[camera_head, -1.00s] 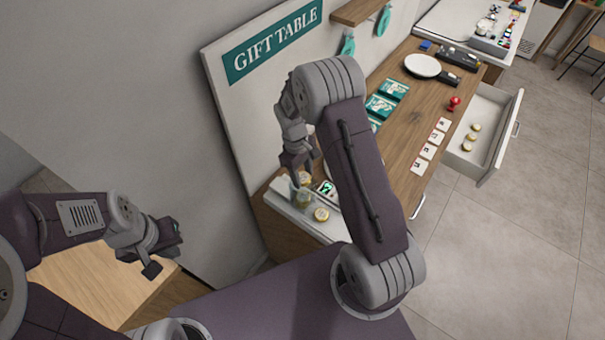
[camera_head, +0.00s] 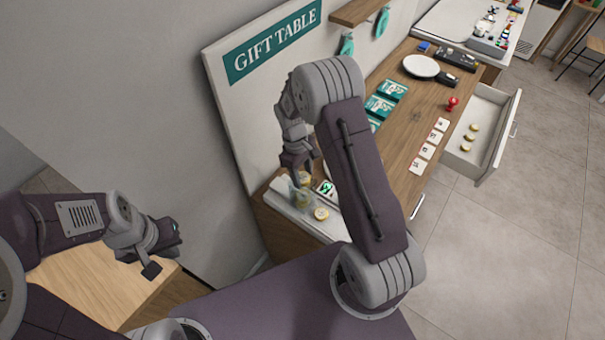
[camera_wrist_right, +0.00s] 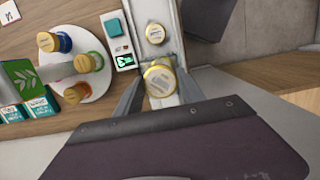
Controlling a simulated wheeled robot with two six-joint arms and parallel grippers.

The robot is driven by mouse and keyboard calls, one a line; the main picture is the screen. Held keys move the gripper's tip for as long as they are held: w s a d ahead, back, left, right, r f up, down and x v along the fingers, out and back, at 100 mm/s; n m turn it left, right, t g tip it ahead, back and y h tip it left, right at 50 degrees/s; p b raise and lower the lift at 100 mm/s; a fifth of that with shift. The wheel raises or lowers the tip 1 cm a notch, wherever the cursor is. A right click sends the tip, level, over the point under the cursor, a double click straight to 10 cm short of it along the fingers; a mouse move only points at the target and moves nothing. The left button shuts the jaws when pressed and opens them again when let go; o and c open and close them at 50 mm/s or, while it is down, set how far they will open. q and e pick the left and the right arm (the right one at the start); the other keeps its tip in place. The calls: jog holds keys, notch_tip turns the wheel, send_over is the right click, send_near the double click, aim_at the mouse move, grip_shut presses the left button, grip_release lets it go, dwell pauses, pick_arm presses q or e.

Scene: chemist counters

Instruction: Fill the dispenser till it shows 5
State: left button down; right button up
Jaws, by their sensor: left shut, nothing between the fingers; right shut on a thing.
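My right gripper (camera_head: 297,170) points down over the white station at the near end of the gift table. In the right wrist view its fingers (camera_wrist_right: 159,90) are shut on a gold-lidded jar (camera_wrist_right: 160,77). The held jar's glass body shows blurred below the gripper in the head view (camera_head: 303,200). Beside it is a small display (camera_head: 326,187), lit green, also in the wrist view (camera_wrist_right: 124,60); I cannot read its digit surely. Another gold-topped round thing (camera_head: 321,214) sits on the white surface, also in the wrist view (camera_wrist_right: 155,33). My left gripper (camera_head: 162,258) is shut and empty, away from the station.
A white plate (camera_wrist_right: 103,93) with several gold-topped pieces lies next to the station. A teal square (camera_wrist_right: 113,28) sits by the display. Further along are teal cards (camera_head: 380,106), white cards (camera_head: 428,150), a red stamp (camera_head: 453,103) and an open drawer (camera_head: 497,145) holding gold-topped pieces.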

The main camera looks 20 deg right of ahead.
dwell(0.4)
jog(key=o, duration=1.4)
jog(key=shift+r, duration=0.15)
jog(key=r+b, duration=0.1)
jog(key=r, duration=0.1)
jog(key=r+b, duration=0.1)
jog(key=r, duration=0.2)
jog(key=w+r, duration=0.1)
jog(key=r, duration=0.1)
jog(key=shift+a+r+b, duration=0.35)
jog(key=shift+r+b, duration=0.05)
jog(key=shift+r, duration=0.4)
